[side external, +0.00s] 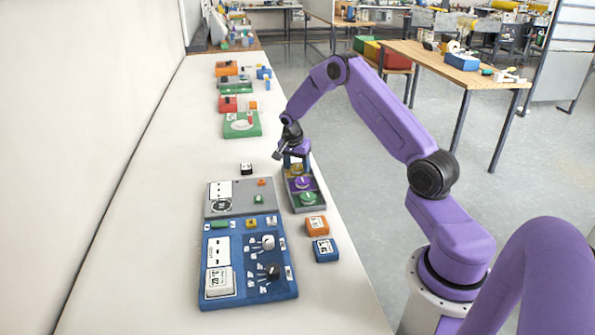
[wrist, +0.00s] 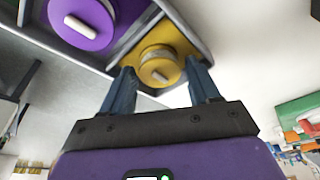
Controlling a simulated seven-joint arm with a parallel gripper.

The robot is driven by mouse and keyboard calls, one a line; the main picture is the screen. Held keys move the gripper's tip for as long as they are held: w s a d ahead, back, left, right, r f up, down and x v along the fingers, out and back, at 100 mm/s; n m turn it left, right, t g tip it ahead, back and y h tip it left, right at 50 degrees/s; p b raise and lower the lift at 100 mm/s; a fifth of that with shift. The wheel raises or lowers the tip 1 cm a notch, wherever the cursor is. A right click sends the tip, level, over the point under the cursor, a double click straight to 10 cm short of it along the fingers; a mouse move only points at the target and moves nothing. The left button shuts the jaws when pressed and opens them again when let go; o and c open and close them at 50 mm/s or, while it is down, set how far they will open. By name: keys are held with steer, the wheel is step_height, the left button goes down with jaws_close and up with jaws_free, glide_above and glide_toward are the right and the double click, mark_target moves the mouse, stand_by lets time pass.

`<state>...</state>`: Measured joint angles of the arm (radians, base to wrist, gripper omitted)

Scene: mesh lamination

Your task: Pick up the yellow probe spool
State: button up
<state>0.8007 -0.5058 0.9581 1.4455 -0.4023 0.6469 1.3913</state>
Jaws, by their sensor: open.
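The yellow probe spool (wrist: 158,66) is a round piece with a pale knob, sitting in the end compartment of a grey holder (wrist: 205,40). In the wrist view it shows between the two blue fingers of my gripper (wrist: 161,72), which is open. I cannot tell whether the fingers touch it. In the side view my gripper (side external: 297,160) is low over the far end of the holder (side external: 319,200), and the yellow spool (side external: 297,170) is partly hidden under it. The purple spool (side external: 301,183) sits in the middle compartment, and the green spool (side external: 308,198) in the near one.
An orange block (side external: 316,226) and a blue block (side external: 326,250) stand just in front of the holder. A grey panel (side external: 240,207) and a blue panel (side external: 215,300) lie to its left. A green plate (side external: 242,125) lies farther back. The table's left side is clear.

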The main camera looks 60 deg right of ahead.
steer(key=c, duration=0.8)
steer(key=shift+r, duration=0.1)
